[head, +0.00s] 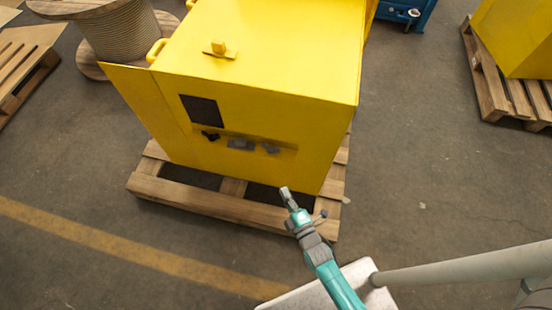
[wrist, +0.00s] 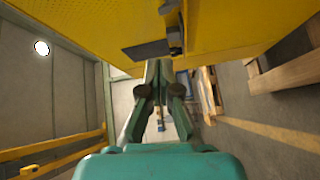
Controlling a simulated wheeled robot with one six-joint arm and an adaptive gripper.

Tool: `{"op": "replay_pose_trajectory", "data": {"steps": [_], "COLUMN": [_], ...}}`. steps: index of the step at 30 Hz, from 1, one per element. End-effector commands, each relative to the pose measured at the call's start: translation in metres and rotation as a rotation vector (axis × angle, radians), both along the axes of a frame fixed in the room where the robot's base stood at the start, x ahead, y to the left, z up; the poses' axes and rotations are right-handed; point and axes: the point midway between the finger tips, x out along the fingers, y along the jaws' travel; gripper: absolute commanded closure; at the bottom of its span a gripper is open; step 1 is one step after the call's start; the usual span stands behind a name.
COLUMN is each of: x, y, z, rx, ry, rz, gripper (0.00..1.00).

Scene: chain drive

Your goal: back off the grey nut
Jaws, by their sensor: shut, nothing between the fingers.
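A yellow machine housing (head: 250,60) has a recessed slot in its front face. In the slot are a dark part (head: 210,135) on the left, a grey block (head: 240,144) in the middle and a small dark grey part (head: 270,149) on the right. They are too small to tell which is the grey nut. My gripper (head: 286,192) is shut and empty, in front of and below the slot's right end, apart from the parts. In the wrist view, my fingers lie together below the yellow housing (wrist: 90,25), near a dark panel (wrist: 146,50).
The housing stands on a wooden pallet (head: 205,204). A dark window (head: 201,110) sits above the slot. A cable reel (head: 120,35) stands at the back left and another loaded pallet (head: 487,88) at the right. The floor in front is open, with a yellow line (head: 130,252).

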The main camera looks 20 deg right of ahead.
Motion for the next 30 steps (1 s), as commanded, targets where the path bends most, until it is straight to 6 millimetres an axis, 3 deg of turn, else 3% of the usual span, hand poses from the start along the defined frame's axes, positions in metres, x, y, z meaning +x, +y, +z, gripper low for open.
{"op": "replay_pose_trajectory", "data": {"steps": [6,14,30], "x": [0.018,0.036,0.126], "y": [-0.005,-0.006,-0.009], "z": [-0.008,-0.008,-0.009], "rx": [-0.168,-0.198,-0.198], "ry": [-0.004,-0.005,-0.004], "rz": [-0.028,-0.033,-0.035], "gripper": [1.0,1.0,1.0]}}
